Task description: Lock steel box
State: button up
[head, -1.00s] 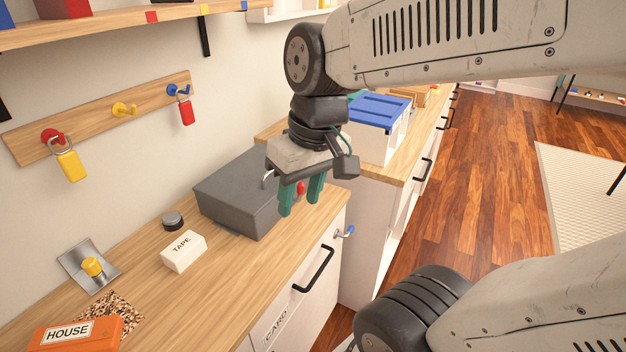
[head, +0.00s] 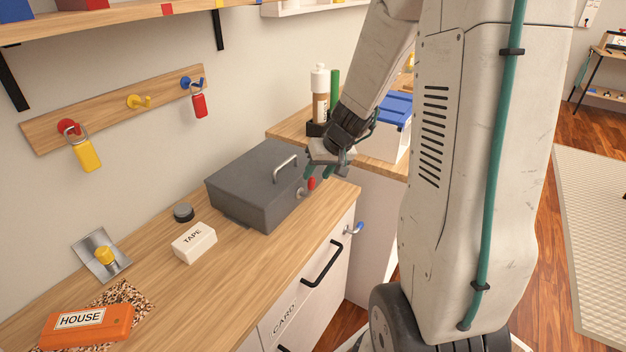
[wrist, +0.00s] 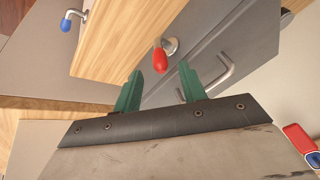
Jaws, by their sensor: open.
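The grey steel box (head: 252,190) sits on the wooden counter with its lid down and a metal handle (head: 285,168) on top. A red key (head: 311,183) sticks out of a round lock on its right side; it also shows in the wrist view (wrist: 160,60). My gripper (head: 318,174) is open and empty, just beyond and slightly above the key. In the wrist view my gripper's (wrist: 160,82) green fingers point toward the key, which lies just ahead, roughly between the fingertips. I cannot tell whether they touch.
A white TAPE box (head: 194,242), a dark round puck (head: 183,212) and an orange HOUSE box (head: 88,326) are on the counter. A blue-lidded white bin (head: 388,140) stands behind.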

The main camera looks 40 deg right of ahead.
aim_at(314, 179)
jog(key=shift+x, duration=1.9)
grip_shut()
